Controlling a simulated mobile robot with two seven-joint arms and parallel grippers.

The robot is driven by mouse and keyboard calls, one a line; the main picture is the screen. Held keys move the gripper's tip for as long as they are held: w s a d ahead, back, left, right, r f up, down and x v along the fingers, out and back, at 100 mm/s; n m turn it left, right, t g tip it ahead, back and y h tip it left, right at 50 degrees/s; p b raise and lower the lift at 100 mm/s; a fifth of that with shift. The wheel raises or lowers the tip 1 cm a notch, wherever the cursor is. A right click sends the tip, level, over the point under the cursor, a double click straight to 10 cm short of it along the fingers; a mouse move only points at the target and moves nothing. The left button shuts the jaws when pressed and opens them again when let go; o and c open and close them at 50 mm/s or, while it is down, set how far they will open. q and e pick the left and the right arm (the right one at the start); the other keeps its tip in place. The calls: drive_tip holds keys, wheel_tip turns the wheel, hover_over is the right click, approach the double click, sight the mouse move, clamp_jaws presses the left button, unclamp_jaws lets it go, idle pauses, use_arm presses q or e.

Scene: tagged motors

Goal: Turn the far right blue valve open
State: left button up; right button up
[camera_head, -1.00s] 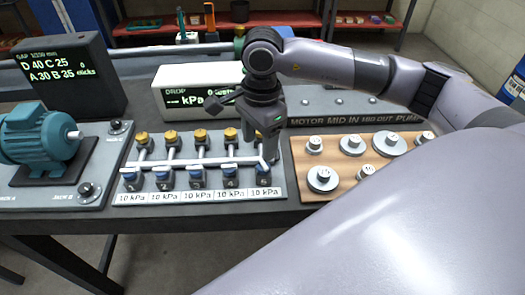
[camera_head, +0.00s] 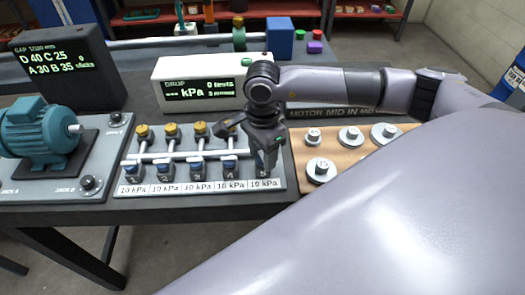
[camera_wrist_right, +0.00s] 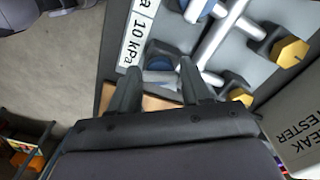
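The far right blue valve (camera_head: 262,184), above the label with 10 kPa, is the last in a front row of blue valves on the grey panel. My right gripper (camera_head: 268,166) points down over it and hides most of it in the head view. In the right wrist view the valve (camera_wrist_right: 160,62) has a blue part and a dark top, just beyond and between the fingertips. The right gripper (camera_wrist_right: 160,75) is open, with a finger to each side; whether it touches the valve I cannot tell. My left gripper is not in view.
Another blue valve (camera_head: 229,170) stands close on the left. Yellow-topped valves (camera_head: 171,131) and white pipes lie behind. A white kPa display box (camera_head: 200,83) stands at the back. A wooden board (camera_head: 340,160) with round weights is on the right. A teal motor (camera_head: 40,138) is at left.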

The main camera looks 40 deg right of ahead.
sight(262, 158)
drive_tip(key=c, duration=0.7)
drive_tip(key=shift+f+m+b, duration=0.1)
drive_tip(key=shift+m+b, duration=0.7)
drive_tip(key=shift+m, duration=0.2)
drive_tip(key=shift+m+b, duration=0.5)
drive_tip(key=shift+m, duration=0.8)
drive_tip(key=shift+r, duration=0.2)
drive_tip(key=o, duration=1.1)
drive_tip(key=shift+c, duration=0.2)
wheel_tip(262, 158, up, 7)
drive_tip(key=shift+r+b, duration=0.1)
drive_tip(key=shift+b, duration=0.3)
